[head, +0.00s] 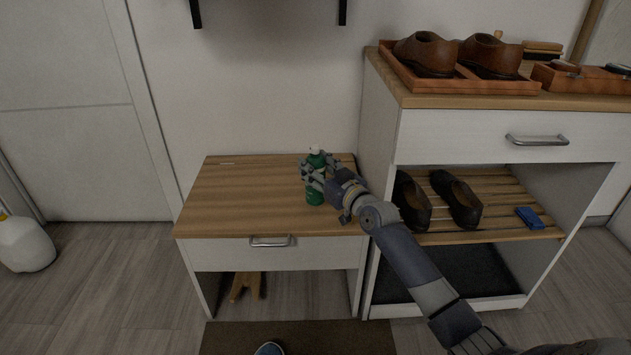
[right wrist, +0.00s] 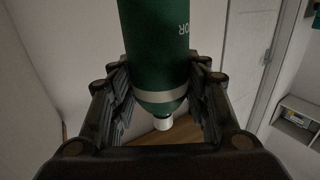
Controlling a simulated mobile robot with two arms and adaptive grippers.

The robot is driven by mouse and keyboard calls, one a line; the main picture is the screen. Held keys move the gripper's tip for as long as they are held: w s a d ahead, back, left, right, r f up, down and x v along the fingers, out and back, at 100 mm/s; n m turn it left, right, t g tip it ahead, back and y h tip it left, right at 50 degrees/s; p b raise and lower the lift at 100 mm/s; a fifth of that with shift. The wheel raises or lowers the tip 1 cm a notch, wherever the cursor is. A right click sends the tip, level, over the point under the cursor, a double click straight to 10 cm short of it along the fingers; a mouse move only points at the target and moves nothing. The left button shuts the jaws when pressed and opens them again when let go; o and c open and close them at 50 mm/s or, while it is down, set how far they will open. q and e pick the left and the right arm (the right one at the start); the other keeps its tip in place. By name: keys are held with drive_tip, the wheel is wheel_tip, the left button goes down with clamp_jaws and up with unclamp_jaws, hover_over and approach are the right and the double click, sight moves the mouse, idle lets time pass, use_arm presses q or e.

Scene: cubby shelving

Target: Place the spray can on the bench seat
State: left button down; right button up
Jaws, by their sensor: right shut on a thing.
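The green spray can (head: 315,190) has a pale cap and stands roughly upright over the right part of the wooden bench seat (head: 235,195). My right gripper (head: 318,172) is shut around the can. In the right wrist view the can (right wrist: 158,45) lies between both fingers of the gripper (right wrist: 160,95), its white-capped end pointing down the picture. I cannot tell whether the can's base touches the seat. My left gripper is not in view.
A white cabinet (head: 378,125) stands right of the bench, with brown shoes (head: 428,52) in a tray on top. Dark shoes (head: 457,198) and a blue box (head: 529,217) sit on its slatted shelf. The seat's left part is clear. A white jug (head: 25,245) stands at far left.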

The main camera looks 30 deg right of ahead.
drive_tip(key=shift+w, duration=0.2)
drive_tip(key=shift+f+b, duration=0.3)
drive_tip(key=shift+f, duration=0.1)
wheel_tip(320, 180, down, 3)
drive_tip(key=shift+r+b, duration=0.1)
drive_tip(key=shift+b, duration=0.8)
drive_tip(key=shift+r, duration=0.15)
drive_tip(key=o, duration=0.8)
drive_tip(key=shift+f, duration=0.25)
drive_tip(key=o, duration=0.4)
drive_tip(key=shift+o, duration=0.2)
drive_tip(key=shift+r, duration=0.1)
